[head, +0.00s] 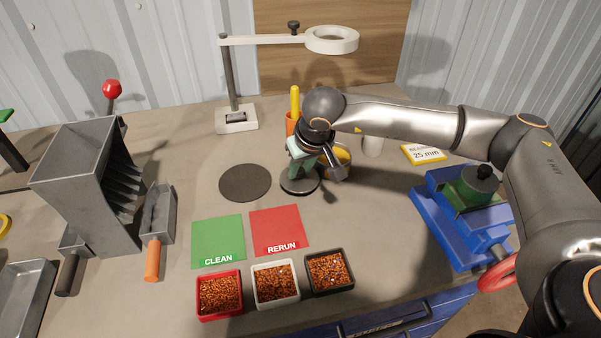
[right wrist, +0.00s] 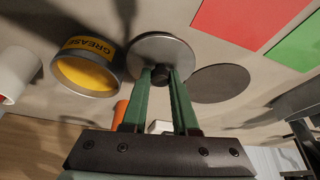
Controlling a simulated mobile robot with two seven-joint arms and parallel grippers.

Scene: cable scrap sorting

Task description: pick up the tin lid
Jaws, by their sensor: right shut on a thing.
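The tin lid (right wrist: 160,52) is a round grey disc with a small black knob (right wrist: 160,75) in the middle. In the head view the lid (head: 299,186) shows below my right gripper (head: 304,172). The right gripper's green fingers (right wrist: 160,88) are shut on the knob. The lid is level, at or just above the table; I cannot tell whether it touches. The open grease tin (right wrist: 87,65), yellow inside, stands beside the lid and is partly hidden behind my gripper in the head view (head: 344,157). My left gripper is not in view.
A dark round mat (head: 245,183) lies left of the lid. Green CLEAN (head: 217,240) and red RERUN (head: 279,230) mats and several granule-filled trays lie in front. A magnifier lamp (head: 236,118) stands behind, a blue vise (head: 455,220) at right, a grey chute (head: 85,180) at left.

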